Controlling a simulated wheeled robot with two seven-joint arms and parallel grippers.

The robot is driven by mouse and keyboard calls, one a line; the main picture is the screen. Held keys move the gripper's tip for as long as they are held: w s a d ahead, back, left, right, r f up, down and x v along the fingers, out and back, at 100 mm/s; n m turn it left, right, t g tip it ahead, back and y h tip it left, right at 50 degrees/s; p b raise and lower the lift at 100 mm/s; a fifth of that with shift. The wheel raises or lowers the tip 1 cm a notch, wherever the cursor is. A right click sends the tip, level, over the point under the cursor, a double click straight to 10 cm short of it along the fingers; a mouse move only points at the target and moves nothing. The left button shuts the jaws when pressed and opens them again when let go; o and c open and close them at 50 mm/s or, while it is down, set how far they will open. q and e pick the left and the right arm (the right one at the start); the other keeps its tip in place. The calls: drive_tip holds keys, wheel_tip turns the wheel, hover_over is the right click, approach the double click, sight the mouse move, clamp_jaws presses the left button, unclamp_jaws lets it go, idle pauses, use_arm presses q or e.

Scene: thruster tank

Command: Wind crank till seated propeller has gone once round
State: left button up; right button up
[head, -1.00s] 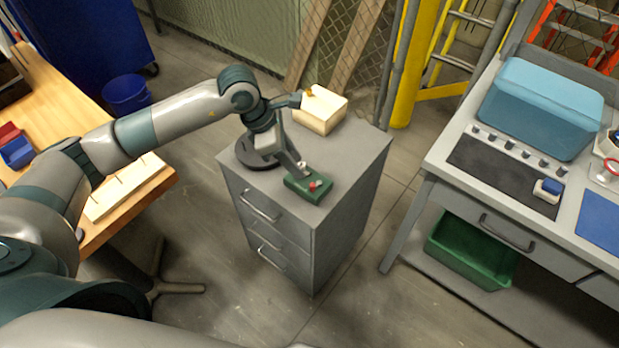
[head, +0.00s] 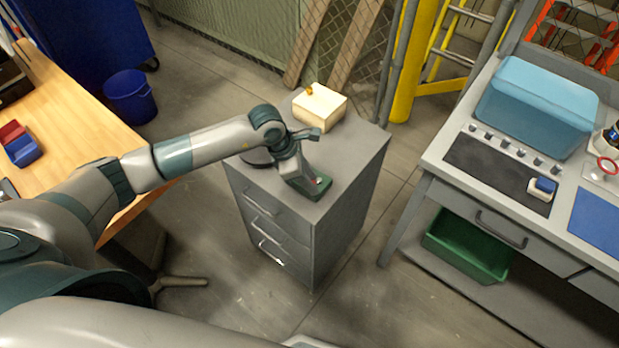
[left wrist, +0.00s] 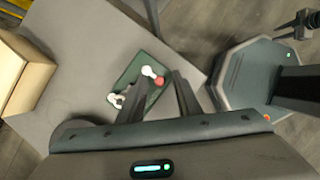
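A small green box (head: 322,189) sits on the grey cabinet's top. In the left wrist view, the green box (left wrist: 130,73) carries a white round piece (left wrist: 148,71) beside a red knob (left wrist: 159,81). A white shape (left wrist: 117,100), possibly the propeller, is at its left and partly hidden by a finger. My left gripper (head: 312,177) points down at the box and hides part of it in the head view. In the wrist view its fingers (left wrist: 161,83) stand apart around the red knob; contact cannot be told. A dark pronged shape at the wrist view's top right may be my right gripper.
A cream block (head: 320,108) with a small yellow piece on it stands behind on the cabinet (head: 350,205). A blue translucent tub (head: 535,105) stands on the right bench. A wooden table (head: 75,120) is at left. Open floor lies between cabinet and bench.

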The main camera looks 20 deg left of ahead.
use_arm(q)
clamp_jaws()
